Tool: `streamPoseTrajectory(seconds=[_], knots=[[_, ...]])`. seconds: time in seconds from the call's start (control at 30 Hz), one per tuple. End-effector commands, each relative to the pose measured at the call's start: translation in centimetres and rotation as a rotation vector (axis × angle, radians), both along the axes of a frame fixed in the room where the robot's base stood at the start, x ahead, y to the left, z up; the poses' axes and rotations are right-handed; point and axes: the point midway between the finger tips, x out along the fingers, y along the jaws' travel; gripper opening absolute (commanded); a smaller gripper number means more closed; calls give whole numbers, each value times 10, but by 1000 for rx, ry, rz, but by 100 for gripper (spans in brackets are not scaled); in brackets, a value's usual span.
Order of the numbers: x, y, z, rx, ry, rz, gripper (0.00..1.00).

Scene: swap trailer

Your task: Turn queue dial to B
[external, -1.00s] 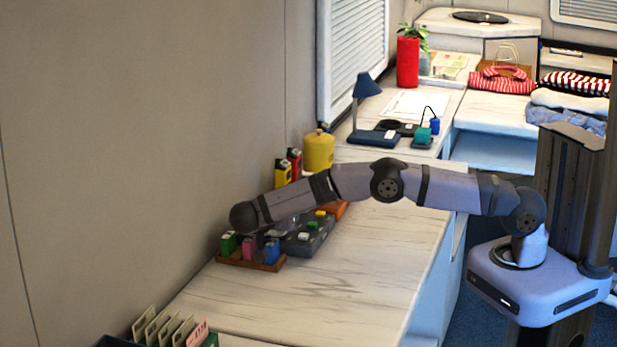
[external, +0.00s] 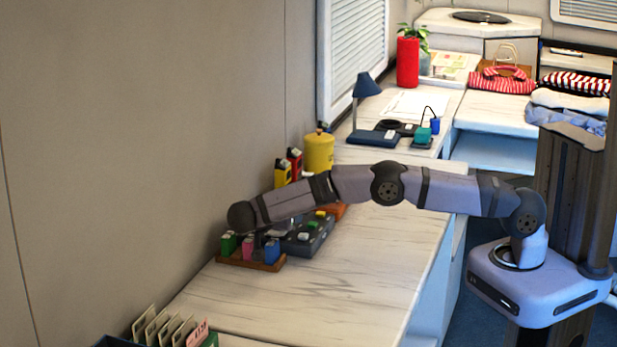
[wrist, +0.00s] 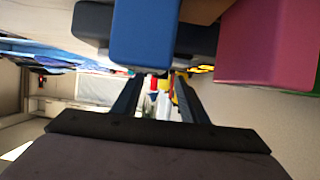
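A dark grey console (external: 318,238) with green, white and yellow pieces on top lies on the counter under my forearm in the external view. I cannot make out a queue dial or its letter B. My gripper (wrist: 158,80) shows in the wrist view with its two dark fingers apart and nothing clearly held between them. In the external view the fingers are hidden or too small to tell, below my wrist by the wall. A blue block (wrist: 143,35) is close to the fingertips in the wrist view, and I cannot tell whether they touch.
A wooden tray (external: 262,266) holds upright green (external: 228,245), pink (external: 247,247) and blue blocks beside the console. A yellow canister (external: 319,152) and yellow and red items stand along the wall. The counter's front part (external: 350,285) is clear.

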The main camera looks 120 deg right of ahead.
Motion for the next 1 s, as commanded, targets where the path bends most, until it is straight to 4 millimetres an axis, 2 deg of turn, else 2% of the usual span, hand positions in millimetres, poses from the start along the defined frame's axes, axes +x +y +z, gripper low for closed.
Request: streamPoseTrajectory(seconds=[0.2,0.4,1.0], knots=[[21,20,10,-2,-4,3,39],[32,32,18,-2,0,1,39],[39,39,23,0,0,-1,39]])
